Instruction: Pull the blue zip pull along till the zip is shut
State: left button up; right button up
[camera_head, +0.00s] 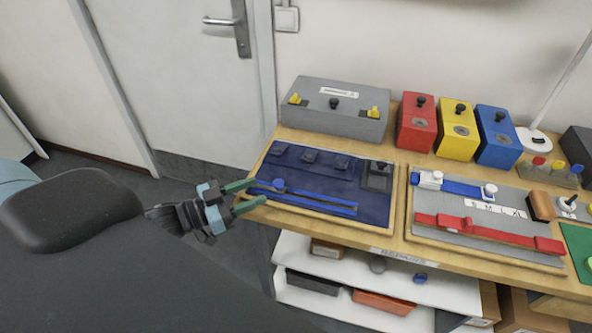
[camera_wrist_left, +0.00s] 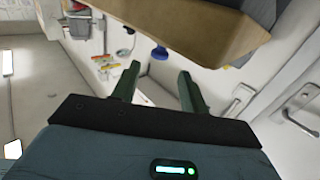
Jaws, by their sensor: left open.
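The blue zip pull (camera_head: 279,185) is a small round-topped knob near the left end of the blue zip (camera_head: 325,204). The zip runs along the front of a dark navy panel (camera_head: 330,180) on the table. To the right of the pull, two blue strips show with a dark gap between them. My left gripper (camera_head: 258,192) is open and empty at the panel's left front corner, just left of the pull. In the left wrist view its fingers (camera_wrist_left: 158,80) are apart, and a small blue thing beyond them is too unclear to name. My right gripper is not in view.
A grey box (camera_head: 335,97) stands behind the panel, with red (camera_head: 416,130), yellow (camera_head: 458,138) and blue (camera_head: 497,145) blocks to its right. A grey board (camera_head: 470,247) with red and blue straps lies right of the panel. A white shelf (camera_head: 440,290) is below the wooden table (camera_head: 395,243).

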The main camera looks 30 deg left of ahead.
aim_at(274, 184)
pick_arm(q)
jog(key=shift+s, duration=0.2)
jog(key=shift+x, duration=3.85)
grip_shut()
